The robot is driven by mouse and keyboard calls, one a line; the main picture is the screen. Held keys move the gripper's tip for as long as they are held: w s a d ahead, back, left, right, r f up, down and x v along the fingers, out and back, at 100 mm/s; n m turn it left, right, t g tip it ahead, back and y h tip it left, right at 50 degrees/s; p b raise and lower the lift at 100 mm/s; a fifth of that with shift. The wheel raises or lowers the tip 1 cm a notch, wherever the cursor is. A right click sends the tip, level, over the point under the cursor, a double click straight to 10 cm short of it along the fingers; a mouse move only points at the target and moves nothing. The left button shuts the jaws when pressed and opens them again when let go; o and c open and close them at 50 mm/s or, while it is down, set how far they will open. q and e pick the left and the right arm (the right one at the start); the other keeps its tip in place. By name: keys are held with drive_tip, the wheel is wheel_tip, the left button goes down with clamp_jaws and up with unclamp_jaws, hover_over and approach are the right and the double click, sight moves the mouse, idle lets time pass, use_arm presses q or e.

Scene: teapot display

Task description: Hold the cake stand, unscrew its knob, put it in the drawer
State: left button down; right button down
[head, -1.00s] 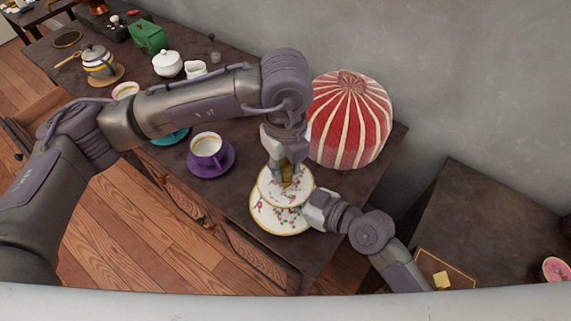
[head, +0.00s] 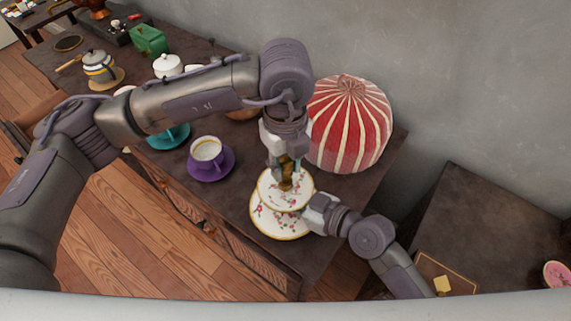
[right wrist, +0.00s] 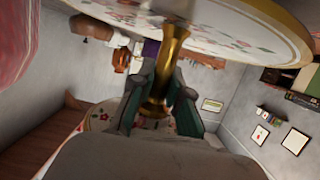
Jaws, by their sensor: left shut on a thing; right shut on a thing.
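The cake stand (head: 262,222) has two white flowered tiers with gold rims and stands near the front right part of the dark table. Its brass knob (head: 286,184) is at the top centre, partly covered by my left gripper (head: 285,170), which comes from above and is shut on it. Whether the knob is still seated on the stand is unclear. My right gripper (head: 312,212) reaches in from the right, between the tiers. In the right wrist view its fingers (right wrist: 160,102) are shut around the stand's brass stem (right wrist: 172,50), under the upper plate.
A drawer-like wooden box (head: 38,107) sticks out at the far left, partly behind my left arm. Teaware fills the table's far left.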

sight(285, 159)
use_arm(q)
drive_tip(key=shift+r, duration=2.05)
use_arm(e)
drive_tip(key=c, duration=1.1)
unclamp_jaws()
drive_tip(key=shift+o, duration=0.2)
drive_tip(key=v, duration=1.2)
use_arm(q)
drive_tip(key=shift+f, duration=0.1)
